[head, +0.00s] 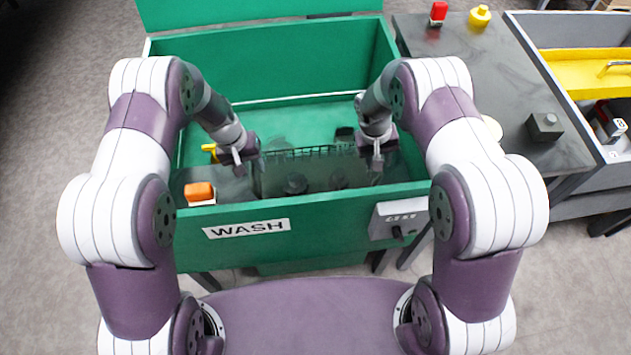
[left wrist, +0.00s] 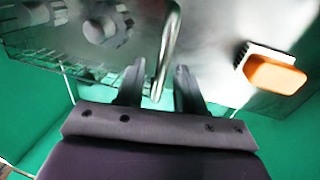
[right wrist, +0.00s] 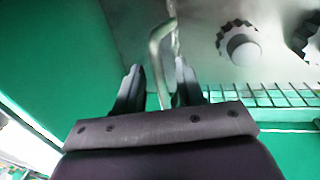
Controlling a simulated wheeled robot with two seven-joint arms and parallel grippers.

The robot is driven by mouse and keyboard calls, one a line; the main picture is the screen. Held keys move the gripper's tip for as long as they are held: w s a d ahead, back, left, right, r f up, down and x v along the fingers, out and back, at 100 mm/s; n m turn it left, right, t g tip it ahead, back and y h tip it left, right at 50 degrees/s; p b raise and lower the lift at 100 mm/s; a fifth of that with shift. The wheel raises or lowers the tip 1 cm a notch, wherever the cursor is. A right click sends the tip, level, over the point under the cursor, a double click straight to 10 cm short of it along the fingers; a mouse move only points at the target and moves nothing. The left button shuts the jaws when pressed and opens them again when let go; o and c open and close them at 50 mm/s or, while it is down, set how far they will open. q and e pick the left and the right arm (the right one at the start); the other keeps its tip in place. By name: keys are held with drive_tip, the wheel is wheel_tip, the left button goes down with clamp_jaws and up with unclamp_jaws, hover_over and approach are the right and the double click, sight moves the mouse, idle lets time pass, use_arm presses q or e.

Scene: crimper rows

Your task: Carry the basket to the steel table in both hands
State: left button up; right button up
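The wire basket (head: 318,151) sits inside the green wash tank (head: 283,232), with gear-like parts in it. In the left wrist view a metal bar handle (left wrist: 168,48) stands between the spread fingers of my left gripper (head: 241,162). In the right wrist view another bar handle (right wrist: 157,52) stands between the spread fingers of my right gripper (head: 377,158). Both grippers look open around the handles, with gaps showing beside the bars. The basket's lower part is hard to make out. The steel table (head: 500,85) stands to the right of the tank.
A red item (head: 438,13), a yellow item (head: 480,16) and a dark block (head: 545,126) stand on the steel table. A grey control box (head: 398,218) is on the tank's front. A grey bin with a yellow tray (head: 590,68) is farther right.

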use_arm(q)
drive_tip(key=shift+d+f, duration=0.1)
drive_tip(key=shift+f, duration=0.4)
use_arm(e)
drive_tip(key=shift+d+f, duration=0.1)
drive_tip(key=shift+f, duration=0.4)
use_arm(q)
clamp_jaws()
use_arm(e)
clamp_jaws()
use_arm(q)
drive_tip(key=shift+r, duration=0.2)
use_arm(e)
drive_tip(key=shift+w+r, duration=0.1)
drive_tip(key=shift+r, duration=0.05)
